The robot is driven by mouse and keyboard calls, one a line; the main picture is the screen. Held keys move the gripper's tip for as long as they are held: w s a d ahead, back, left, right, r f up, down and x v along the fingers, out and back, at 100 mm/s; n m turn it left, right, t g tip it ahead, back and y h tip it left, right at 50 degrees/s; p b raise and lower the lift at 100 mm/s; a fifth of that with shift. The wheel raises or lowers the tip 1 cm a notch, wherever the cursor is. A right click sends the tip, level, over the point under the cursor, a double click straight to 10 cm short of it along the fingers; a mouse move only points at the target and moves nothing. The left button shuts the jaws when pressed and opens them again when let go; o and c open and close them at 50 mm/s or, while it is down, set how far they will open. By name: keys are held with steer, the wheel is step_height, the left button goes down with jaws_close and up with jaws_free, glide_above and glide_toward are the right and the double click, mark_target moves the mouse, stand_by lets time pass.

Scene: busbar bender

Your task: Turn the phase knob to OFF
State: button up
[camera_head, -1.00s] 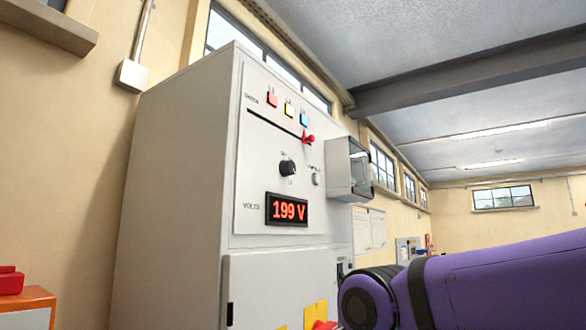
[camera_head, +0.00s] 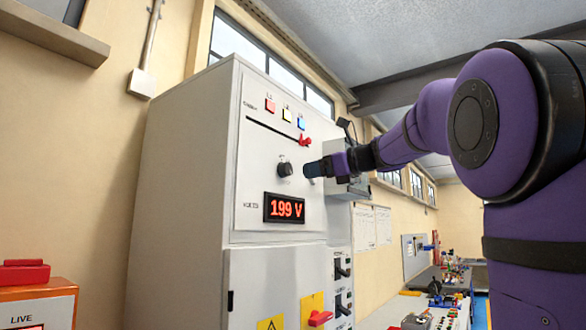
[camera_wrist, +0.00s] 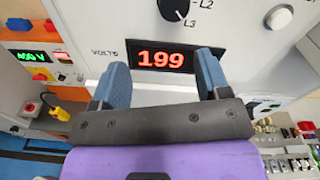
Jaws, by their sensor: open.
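The phase knob (camera_head: 285,169) is a round black knob on the grey cabinet's upper panel, above the red 199 V display (camera_head: 284,208). In the wrist view the knob (camera_wrist: 174,8) is cut off by the top edge; its white mark points down-right toward the L3 label, with L2 above that. An OFF label cannot be read. My gripper (camera_head: 312,169) is just right of the knob in the head view, apart from it. In the wrist view my gripper (camera_wrist: 162,62) has two blue fingers spread wide, with nothing between them; the display shows beyond.
A red slider handle (camera_head: 305,141) sits at the end of a slot above the knob. A white round button (camera_wrist: 279,17) is right of the knob. A red switch (camera_head: 320,318) is low on the cabinet.

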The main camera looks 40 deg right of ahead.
mark_target(289, 168)
steer(key=shift+m+t, duration=0.5)
steer(key=shift+m, duration=0.1)
steer(key=x, duration=0.3)
steer(key=d+r+x, duration=0.1)
steer(key=x, duration=0.6)
steer(key=shift+w+d+r, duration=0.2)
steer(key=shift+w+r, duration=0.1)
steer(key=shift+r, duration=0.05)
steer(key=c, duration=0.9)
